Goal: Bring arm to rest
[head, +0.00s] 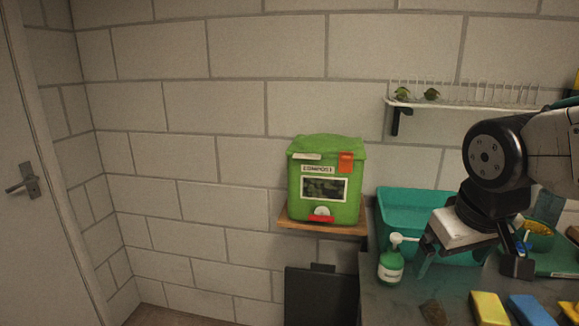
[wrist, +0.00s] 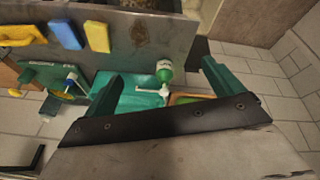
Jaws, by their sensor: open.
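My gripper (head: 470,262) hangs over the left part of the dark counter (head: 403,303) in the head view, in front of the teal tub. In the wrist view its two fingers (wrist: 160,90) stand wide apart with nothing held between them. The green pump bottle (head: 391,266) with a white nozzle stands on the counter, left of the gripper in the head view. It shows beyond the fingers in the wrist view (wrist: 165,72). My arm comes in from the right edge of the head view.
A teal tub (head: 400,205) stands behind the gripper. A green compost bin (head: 325,180) sits on a wooden shelf (head: 290,217) to the left. A wall rack (head: 460,104) holds two small plants. Yellow (head: 489,308) and blue (head: 530,309) blocks lie at the counter's front.

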